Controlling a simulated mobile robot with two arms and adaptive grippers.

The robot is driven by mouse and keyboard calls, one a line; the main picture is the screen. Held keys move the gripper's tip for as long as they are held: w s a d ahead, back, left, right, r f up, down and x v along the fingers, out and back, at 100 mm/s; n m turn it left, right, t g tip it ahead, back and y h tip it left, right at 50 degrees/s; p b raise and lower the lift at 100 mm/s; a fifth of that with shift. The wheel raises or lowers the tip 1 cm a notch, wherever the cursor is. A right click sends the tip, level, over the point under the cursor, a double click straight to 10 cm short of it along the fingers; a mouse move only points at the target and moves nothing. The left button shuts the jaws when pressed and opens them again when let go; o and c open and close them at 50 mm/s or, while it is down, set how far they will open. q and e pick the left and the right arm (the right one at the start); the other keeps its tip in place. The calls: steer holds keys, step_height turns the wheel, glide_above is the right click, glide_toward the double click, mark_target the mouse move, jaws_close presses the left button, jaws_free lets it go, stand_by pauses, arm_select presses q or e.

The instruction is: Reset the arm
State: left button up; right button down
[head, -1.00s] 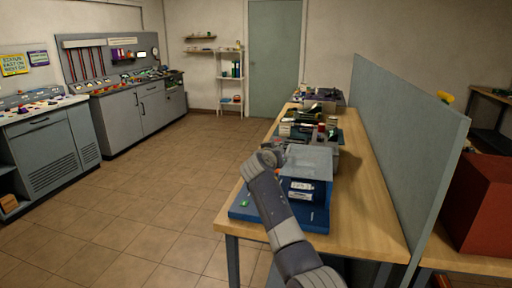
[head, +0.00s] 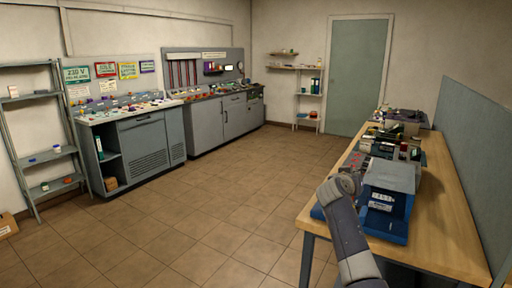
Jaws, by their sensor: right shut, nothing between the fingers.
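My right arm comes in from the bottom right, over the front left part of the wooden table (head: 447,245). Its grey gripper end (head: 343,186) is small and partly turned away from me; it is shut and empty. It shows in front of the left side of a blue device with a grey top (head: 390,177); I cannot tell whether they touch. My left gripper is not in view.
Several small devices (head: 395,145) stand farther back on the table, with a grey divider (head: 475,125) along its right side. Grey cabinets (head: 225,120) and a metal shelf (head: 40,150) line the left wall. The tiled floor (head: 210,225) between is clear, up to a green door (head: 358,78).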

steer(key=s+a+f+n+g+y, duration=0.15)
steer(key=s+f, duration=0.35)
steer(key=f, duration=0.9)
steer(key=s+a+f+n+g+y, duration=0.15)
steer(key=s+f, duration=0.25)
steer(key=f, duration=0.9)
steer(key=s+a+f+n+g+y, duration=0.15)
steer(key=s+f, duration=0.35)
steer(key=f, duration=0.9)
steer(key=s+a+f+n+g+y, duration=0.2)
steer(key=s+a+f+g+y, duration=0.1)
steer(key=s+f, duration=1.85)
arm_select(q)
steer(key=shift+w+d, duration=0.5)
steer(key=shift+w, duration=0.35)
arm_select(e)
steer(key=s+f+g, duration=0.2)
steer(key=s+f, duration=0.4)
steer(key=s, duration=1.4)
steer(key=s+f+g+y, duration=0.1)
steer(key=s+f, duration=0.4)
steer(key=s, duration=1.5)
steer(key=shift+s+a+f+g, duration=0.15)
steer(key=shift+a+f+g, duration=0.2)
steer(key=shift+g, duration=0.3)
steer(key=shift+d, duration=0.1)
